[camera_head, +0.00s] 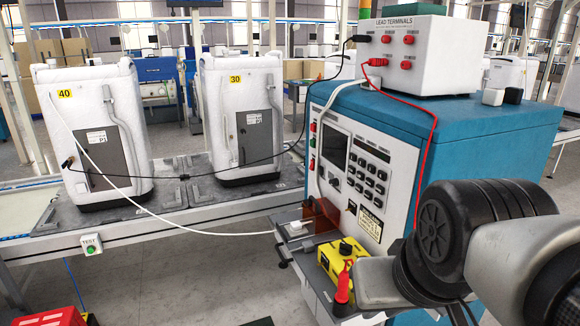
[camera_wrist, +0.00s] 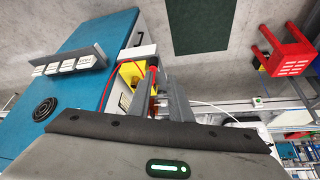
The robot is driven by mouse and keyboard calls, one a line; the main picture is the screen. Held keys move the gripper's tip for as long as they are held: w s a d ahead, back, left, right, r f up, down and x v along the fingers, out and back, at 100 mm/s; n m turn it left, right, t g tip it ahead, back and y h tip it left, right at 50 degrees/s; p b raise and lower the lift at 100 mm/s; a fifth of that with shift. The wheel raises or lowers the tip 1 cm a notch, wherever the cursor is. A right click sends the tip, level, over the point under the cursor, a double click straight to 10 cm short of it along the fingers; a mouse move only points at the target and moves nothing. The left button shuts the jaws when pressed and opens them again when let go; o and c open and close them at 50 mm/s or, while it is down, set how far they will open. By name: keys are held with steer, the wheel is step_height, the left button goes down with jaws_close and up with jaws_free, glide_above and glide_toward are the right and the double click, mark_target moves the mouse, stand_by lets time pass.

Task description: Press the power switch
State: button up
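I cannot tell which control is the power switch. A separate box marked TEST with a green button (camera_head: 91,244) is on the bench front. My gripper, seen in the wrist view (camera_wrist: 163,92), has grey fingers near a yellow unit (camera_wrist: 130,75) with a red piece. That yellow unit also shows in the head view (camera_head: 343,258). Whether the fingers touch the red piece is unclear.
Two white cases marked 40 (camera_head: 78,150) and 30 (camera_head: 232,85) stand on the bench. The lead terminals box (camera_head: 420,70) sits on the machine, with red, black and white cables hanging across. A red stool-like object (camera_wrist: 285,50) stands on the floor.

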step_height(320, 180, up, 14)
steer(key=p, duration=1.4)
steer(key=shift+r, duration=0.2)
jaws_close()
steer(key=shift+f+b, duration=0.25)
steer(key=shift+b, duration=0.05)
steer(key=shift+w, duration=0.1)
